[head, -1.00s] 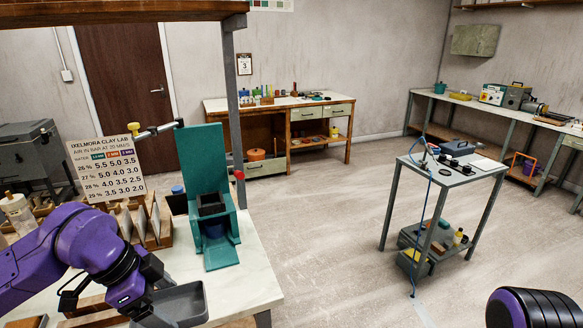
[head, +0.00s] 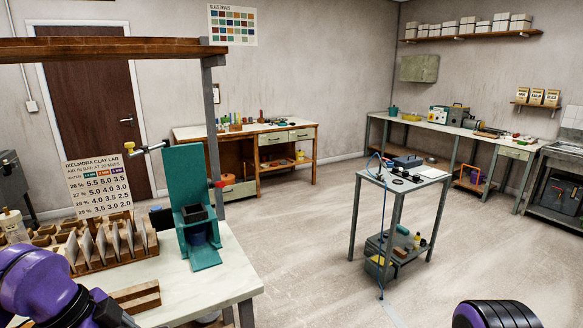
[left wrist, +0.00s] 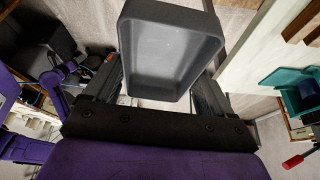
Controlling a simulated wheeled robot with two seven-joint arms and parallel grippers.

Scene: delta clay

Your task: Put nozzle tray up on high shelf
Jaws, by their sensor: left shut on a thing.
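The nozzle tray (left wrist: 172,52) is a dark grey, open rectangular tray, and it looks empty. My left gripper (left wrist: 158,88) is shut on the tray, with a finger at either side of its near end in the left wrist view. In the head view only part of my left arm shows at the bottom left; the tray and the gripper are out of that picture. A high wooden shelf (head: 110,50) on a grey post runs above the bench at the upper left. My right gripper is out of view; part of my right arm shows at the bottom right.
The pale bench (head: 215,262) carries a teal stand (head: 184,185), a wooden rack (head: 112,245) and a number board (head: 97,186). A grey post (head: 212,130) rises at the bench's back. A trolley (head: 400,182) stands right, with open floor between. A wall shelf (head: 470,41) holds boxes.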

